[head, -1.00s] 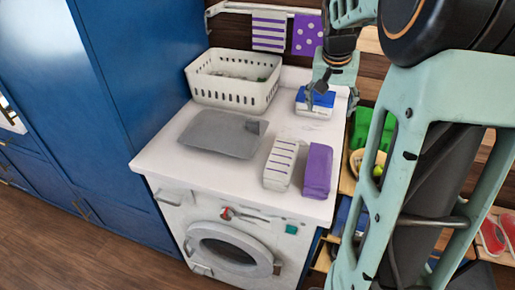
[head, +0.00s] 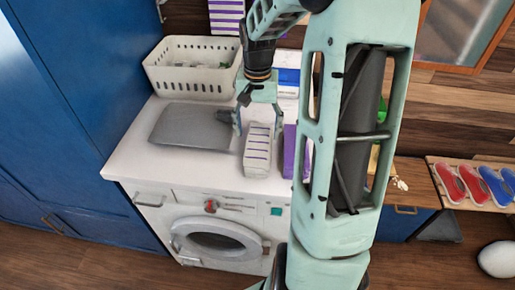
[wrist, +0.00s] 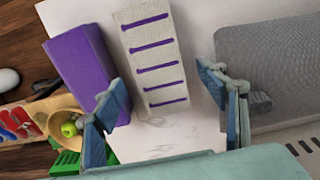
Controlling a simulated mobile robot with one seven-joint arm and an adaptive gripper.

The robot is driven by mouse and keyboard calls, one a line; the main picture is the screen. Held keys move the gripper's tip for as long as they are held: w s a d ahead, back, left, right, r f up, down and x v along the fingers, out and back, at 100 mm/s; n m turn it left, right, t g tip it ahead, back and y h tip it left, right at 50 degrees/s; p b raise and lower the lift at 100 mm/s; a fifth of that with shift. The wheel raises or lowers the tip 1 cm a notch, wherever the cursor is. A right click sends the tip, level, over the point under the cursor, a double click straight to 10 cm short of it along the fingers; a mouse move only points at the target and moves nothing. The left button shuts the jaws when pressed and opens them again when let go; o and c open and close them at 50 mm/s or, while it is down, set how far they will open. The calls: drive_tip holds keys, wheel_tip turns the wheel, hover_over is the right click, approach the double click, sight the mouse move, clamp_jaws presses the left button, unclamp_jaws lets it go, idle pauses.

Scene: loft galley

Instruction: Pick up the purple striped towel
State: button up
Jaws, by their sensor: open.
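The striped towel (head: 258,150) is a folded white block with purple stripes, lying on the white washing machine top (head: 135,155) near its front edge. My gripper (head: 258,130) is open and empty, just behind and above the towel in the head view. In the wrist view the towel (wrist: 152,55) shows between and beyond the fingertips (wrist: 160,88); I cannot tell whether they touch it. A plain purple folded towel (wrist: 82,70) lies close beside it; in the head view my arm hides much of it.
A grey folded cloth (head: 185,127) lies to the left. Behind stand a white basket (head: 190,78) and a blue-and-white box (head: 287,77). A striped towel (head: 226,15) hangs at the back. A shelf with red and blue items (head: 475,185) is at right.

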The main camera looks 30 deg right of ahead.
sight(258, 142)
drive_tip(key=f, duration=0.5)
drive_tip(key=shift+s+a+p, duration=0.1)
drive_tip(key=shift+s+p, duration=0.15)
drive_tip(key=shift+p, duration=0.05)
drive_tip(key=shift+c, duration=0.5)
drive_tip(key=c, duration=1.2)
